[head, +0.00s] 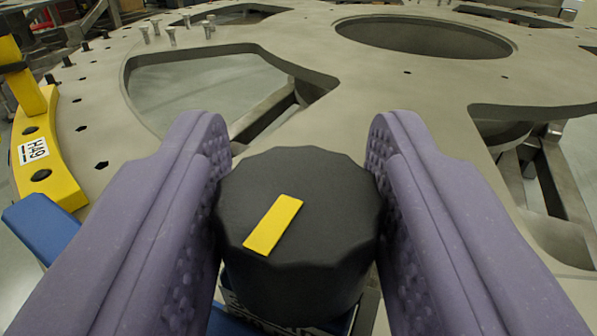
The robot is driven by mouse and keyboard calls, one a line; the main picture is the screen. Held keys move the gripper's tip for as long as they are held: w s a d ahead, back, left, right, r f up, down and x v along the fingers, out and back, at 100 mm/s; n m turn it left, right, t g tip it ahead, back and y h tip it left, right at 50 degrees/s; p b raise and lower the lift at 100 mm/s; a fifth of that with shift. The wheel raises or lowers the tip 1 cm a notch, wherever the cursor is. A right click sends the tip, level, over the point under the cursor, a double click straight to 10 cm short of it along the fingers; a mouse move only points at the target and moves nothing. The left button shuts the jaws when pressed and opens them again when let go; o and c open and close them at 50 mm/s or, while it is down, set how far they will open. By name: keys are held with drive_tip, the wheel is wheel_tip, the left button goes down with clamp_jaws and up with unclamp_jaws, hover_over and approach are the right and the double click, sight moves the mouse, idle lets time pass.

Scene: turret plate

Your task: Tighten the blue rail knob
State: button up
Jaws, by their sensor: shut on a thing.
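A black faceted knob (330,215) with a yellow bar mark on its top sits in the lower middle of the head view. The yellow bar slants from lower left to upper right. My gripper (298,150) has its two purple padded fingers on either side of the knob, shut on it. Blue rail parts (40,228) show at the lower left, and a little blue also shows under the knob. A label is partly visible below the knob. The knob's underside and its seat are hidden.
A large grey metal plate (400,75) with big cutouts and small holes spreads behind the knob. A curved yellow rail (58,165) with a white label lies at the left edge. Several small upright pins (170,38) stand at the back left.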

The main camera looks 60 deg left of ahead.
drive_tip(key=m+t+h, duration=0.3)
drive_tip(key=t, duration=0.1)
drive_tip(key=shift+s+a+m+h, duration=0.1)
drive_tip(key=shift+m+h, duration=0.2)
drive_tip(key=m+t+h, duration=0.3)
drive_tip(key=h, duration=0.1)
drive_tip(key=shift+m+h, duration=0.3)
drive_tip(key=m+t+h, duration=0.1)
drive_tip(key=m+h, duration=0.1)
drive_tip(key=h, duration=0.2)
drive_tip(key=m+t+h+p, duration=0.1)
drive_tip(key=m+h, duration=0.2)
drive_tip(key=h, duration=0.1)
drive_tip(key=shift+p, duration=0.3)
drive_tip(key=shift+m+h, duration=0.4)
drive_tip(key=shift+h, duration=0.1)
drive_tip(key=o, duration=0.9)
drive_tip(key=shift+o, duration=0.2)
